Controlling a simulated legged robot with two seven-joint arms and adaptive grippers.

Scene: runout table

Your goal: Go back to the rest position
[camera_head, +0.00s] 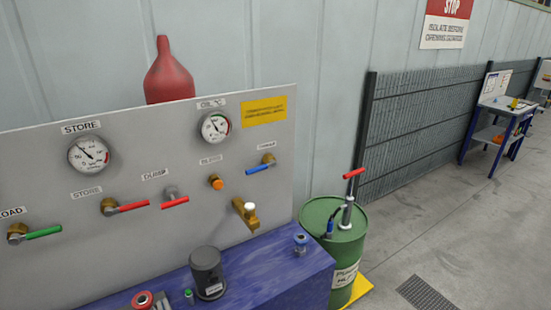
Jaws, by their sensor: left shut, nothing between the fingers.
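Neither of my grippers can be made out in the head view, and no arm of mine shows clearly. A grey panel (140,240) fills the left side, with two round gauges, the left one (88,154) and the right one (215,127). Below them are a green lever (43,232), two red levers, one (133,207) left of the other (175,202), a blue lever (257,169), an orange knob (216,182) and a brass tap (245,212).
A blue bench (290,273) before the panel bears a dark canister (207,268) and a red round part (142,299). A green drum (346,248) with a red-handled pump (347,205) stands to its right. A fence (415,125) and workbench (500,110) stand behind. Grey floor right is mostly clear.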

